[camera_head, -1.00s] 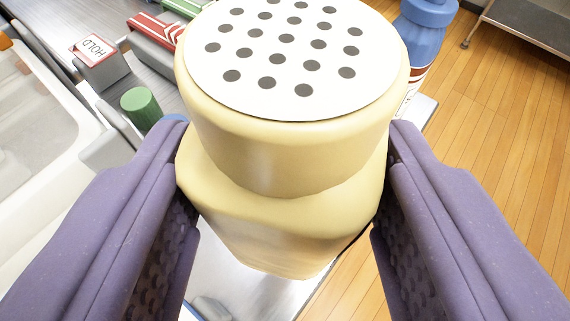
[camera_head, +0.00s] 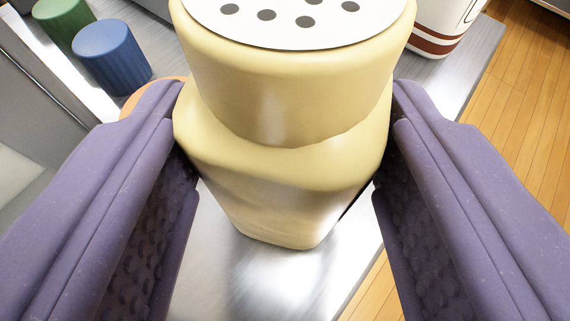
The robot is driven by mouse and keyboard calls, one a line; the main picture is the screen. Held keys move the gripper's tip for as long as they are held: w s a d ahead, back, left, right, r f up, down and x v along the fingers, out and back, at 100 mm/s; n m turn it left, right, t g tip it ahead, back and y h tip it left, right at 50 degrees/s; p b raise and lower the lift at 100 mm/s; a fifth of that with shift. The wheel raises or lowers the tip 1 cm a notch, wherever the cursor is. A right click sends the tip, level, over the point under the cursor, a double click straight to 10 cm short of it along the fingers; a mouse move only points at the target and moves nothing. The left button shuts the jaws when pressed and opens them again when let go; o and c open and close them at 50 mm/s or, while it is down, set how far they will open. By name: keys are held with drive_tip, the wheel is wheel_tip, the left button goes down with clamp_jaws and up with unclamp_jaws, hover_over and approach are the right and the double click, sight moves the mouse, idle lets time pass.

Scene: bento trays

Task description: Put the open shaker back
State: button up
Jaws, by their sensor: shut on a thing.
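The shaker (camera_head: 285,110) is cream yellow with a white top full of dark holes. It fills the middle of the view, its top edge cut off by the frame. My gripper (camera_head: 285,165) has its purple padded fingers on both sides of the shaker and is shut on it. The shaker's lower end is over the metal counter (camera_head: 230,265); I cannot tell whether it touches the counter.
A green cap (camera_head: 62,22) and a blue cap (camera_head: 112,55) stand at the upper left, with a partly hidden orange item (camera_head: 140,98) nearer. A white container with a brown-red band (camera_head: 436,42) stands at the upper right. The wooden floor (camera_head: 525,105) lies past the counter's right edge.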

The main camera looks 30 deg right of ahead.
drive_tip(key=shift+f, duration=0.2)
drive_tip(key=o, duration=0.6)
drive_tip(key=shift+r, duration=0.15)
